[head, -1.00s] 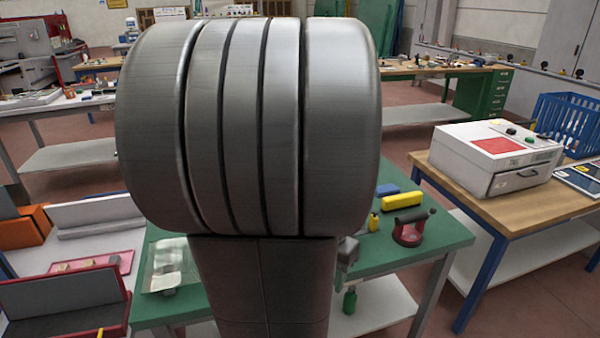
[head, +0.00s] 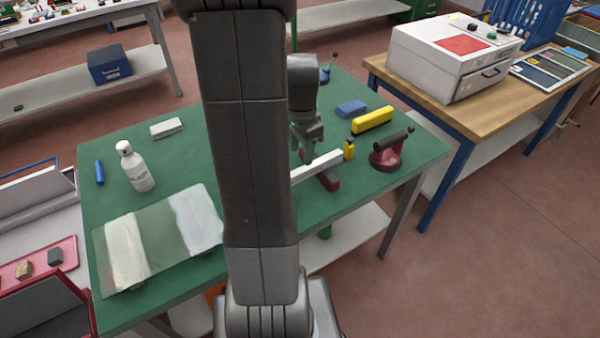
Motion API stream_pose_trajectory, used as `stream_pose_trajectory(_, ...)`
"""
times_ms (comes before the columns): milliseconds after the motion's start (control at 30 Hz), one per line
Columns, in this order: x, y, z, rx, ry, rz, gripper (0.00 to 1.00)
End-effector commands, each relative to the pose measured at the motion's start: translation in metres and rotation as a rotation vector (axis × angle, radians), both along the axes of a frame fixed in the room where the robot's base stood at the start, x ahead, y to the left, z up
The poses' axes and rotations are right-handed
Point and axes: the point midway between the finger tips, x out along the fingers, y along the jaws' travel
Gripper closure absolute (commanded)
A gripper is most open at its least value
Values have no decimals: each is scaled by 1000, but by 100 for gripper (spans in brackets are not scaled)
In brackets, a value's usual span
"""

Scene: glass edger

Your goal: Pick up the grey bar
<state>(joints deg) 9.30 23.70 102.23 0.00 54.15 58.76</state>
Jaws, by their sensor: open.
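A long pale grey bar (head: 326,161) lies on the green table, right of my upper arm. Its left end is hidden behind my arm. A dark red piece (head: 328,180) is by the front side of the bar; I cannot tell whether they touch. My gripper (head: 308,157) points down at the bar from behind it in the picture, with its tips close to the bar. It is open. The gap between its fingers is too small to make out, and I cannot tell whether it touches the bar.
On the green table (head: 92,178) are a glass sheet (head: 152,242), a white bottle (head: 135,168), a pale block (head: 166,128), a yellow block (head: 372,120), a blue block (head: 351,109), a small yellow bottle (head: 349,150) and a red-based tool with a black handle (head: 390,150).

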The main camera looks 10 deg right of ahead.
Motion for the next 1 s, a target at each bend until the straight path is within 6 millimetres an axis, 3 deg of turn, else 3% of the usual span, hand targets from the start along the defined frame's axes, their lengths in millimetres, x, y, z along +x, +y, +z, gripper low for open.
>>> stream_pose_trajectory(600, -4, 3, -68, 0, 2, 1, 55)
stream_pose_trajectory(967, -3, 3, -76, -1, -1, 1, 55)
stream_pose_trajectory(1000, -3, 3, -76, -1, -1, 1, 60)
